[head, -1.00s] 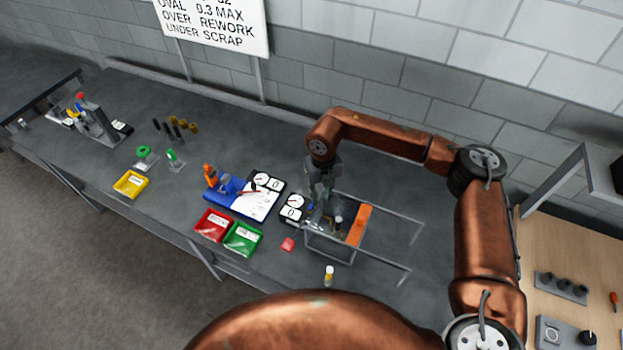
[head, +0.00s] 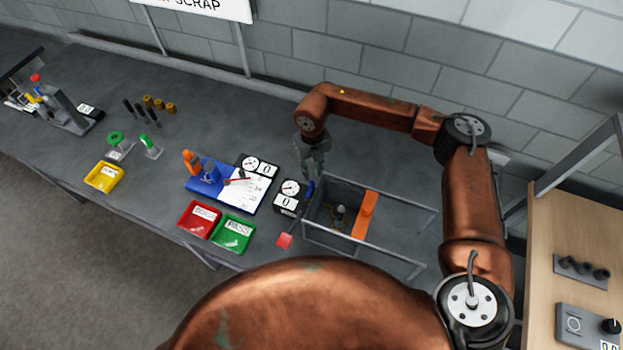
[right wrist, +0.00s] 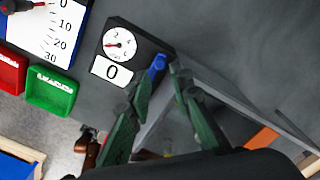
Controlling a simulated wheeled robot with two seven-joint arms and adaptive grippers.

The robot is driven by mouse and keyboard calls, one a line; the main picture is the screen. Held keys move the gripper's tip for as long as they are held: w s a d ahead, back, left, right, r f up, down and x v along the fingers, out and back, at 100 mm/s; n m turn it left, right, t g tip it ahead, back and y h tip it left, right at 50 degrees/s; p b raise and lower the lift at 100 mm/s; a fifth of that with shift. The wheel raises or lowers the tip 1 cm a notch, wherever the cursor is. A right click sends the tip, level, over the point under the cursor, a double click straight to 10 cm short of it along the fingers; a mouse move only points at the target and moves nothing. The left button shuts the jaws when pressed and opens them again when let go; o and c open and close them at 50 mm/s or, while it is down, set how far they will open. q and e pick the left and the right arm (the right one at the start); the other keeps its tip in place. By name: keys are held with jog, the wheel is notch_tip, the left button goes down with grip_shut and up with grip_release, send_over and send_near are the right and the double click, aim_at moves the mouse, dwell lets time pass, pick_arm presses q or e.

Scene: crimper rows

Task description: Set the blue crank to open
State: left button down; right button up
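The blue crank (head: 310,187) stands at the right side of a black gauge box, beside the grey metal frame. In the right wrist view the crank (right wrist: 157,66) shows as a small blue handle just beyond and between my right fingertips. My right gripper (head: 313,168) reaches down from above, just behind the crank in the head view. In the right wrist view its green-grey fingers (right wrist: 162,80) are apart, with a gap between the tips; whether one touches the crank I cannot tell. Any open marking is not readable. My left gripper is not in view.
The gauge box (head: 290,197) has a dial and a 0 counter. The grey frame (head: 372,250) with an orange bar (head: 366,214) lies right of the crank. Red (head: 199,219) and green (head: 233,233) trays and a blue fixture (head: 208,178) are to the left.

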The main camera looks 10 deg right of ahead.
aim_at(312, 182)
jog(key=shift+f+p, duration=0.5)
jog(key=shift+f, duration=2.5)
jog(key=shift+c, duration=0.2)
grip_shut()
